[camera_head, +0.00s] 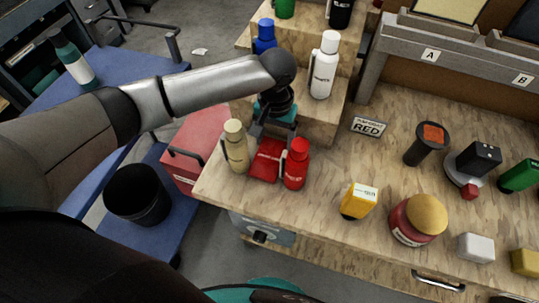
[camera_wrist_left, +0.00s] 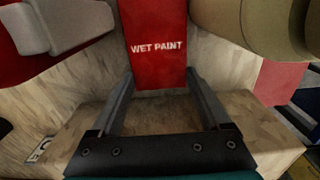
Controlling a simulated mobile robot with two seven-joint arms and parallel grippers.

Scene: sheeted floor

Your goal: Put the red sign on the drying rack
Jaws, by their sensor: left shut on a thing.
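The red sign (camera_head: 267,160) with white WET PAINT lettering stands between a beige bottle (camera_head: 235,147) and a red bottle (camera_head: 296,165) on the wooden bench. It also shows in the left wrist view (camera_wrist_left: 157,25). My left gripper (camera_head: 270,134) reaches down behind the bottles and is shut on the sign, with one finger at each side of it. Part of the sign is hidden by the bottles in the head view. A grey slotted rack (camera_head: 455,48) labelled A and B stands at the back right, with panels in it. My right gripper is not in view.
A wooden step (camera_head: 318,125) with bottles stands behind the gripper. A yellow container (camera_head: 358,201), a red jar (camera_head: 418,218) and a black-handled tool (camera_head: 427,143) crowd the right; bare wood lies between.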

